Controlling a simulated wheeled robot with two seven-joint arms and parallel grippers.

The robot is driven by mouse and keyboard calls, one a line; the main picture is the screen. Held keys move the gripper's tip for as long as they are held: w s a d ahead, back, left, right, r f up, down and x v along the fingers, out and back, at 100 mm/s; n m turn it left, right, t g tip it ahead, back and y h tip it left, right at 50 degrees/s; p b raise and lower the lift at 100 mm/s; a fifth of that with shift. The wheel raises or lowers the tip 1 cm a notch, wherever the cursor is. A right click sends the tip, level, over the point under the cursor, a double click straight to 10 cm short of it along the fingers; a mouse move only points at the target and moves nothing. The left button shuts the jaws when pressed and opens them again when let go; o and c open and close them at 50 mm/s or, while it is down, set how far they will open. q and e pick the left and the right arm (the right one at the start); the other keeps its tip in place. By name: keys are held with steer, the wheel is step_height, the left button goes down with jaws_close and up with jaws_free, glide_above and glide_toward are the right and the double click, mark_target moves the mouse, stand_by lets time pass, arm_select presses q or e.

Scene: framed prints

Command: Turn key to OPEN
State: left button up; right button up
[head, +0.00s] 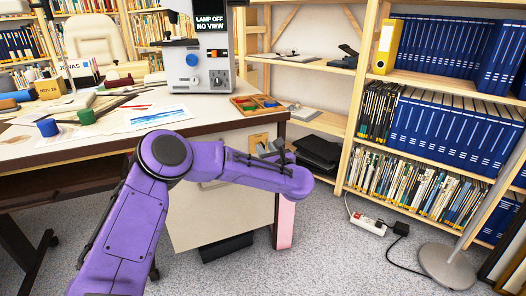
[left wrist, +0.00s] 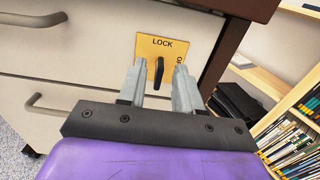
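A yellow lock plate (left wrist: 143,47) sits on the upper right of the pale drawer front, with LOCK printed at its top. Letters beginning with O run down its right side, partly hidden by a finger. A dark key (left wrist: 158,70) stands upright in the plate, in line with LOCK. My left gripper (left wrist: 158,88) is open, one grey finger on each side of the key with gaps visible. I cannot tell how deep the key sits between them. In the head view the plate (head: 258,138) shows behind my left gripper (head: 271,149). My right gripper is out of view.
Drawer handles (left wrist: 40,106) stick out at the left. The dark desk edge (left wrist: 235,8) overhangs the plate. A wooden bookshelf (head: 350,120) stands to the right. A power strip (head: 368,224) and a lamp base (head: 446,265) are on the carpet.

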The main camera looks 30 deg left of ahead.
mark_target(264, 147)
arm_select(q)
steer(key=x, duration=0.3)
steer(key=shift+w+a, duration=0.2)
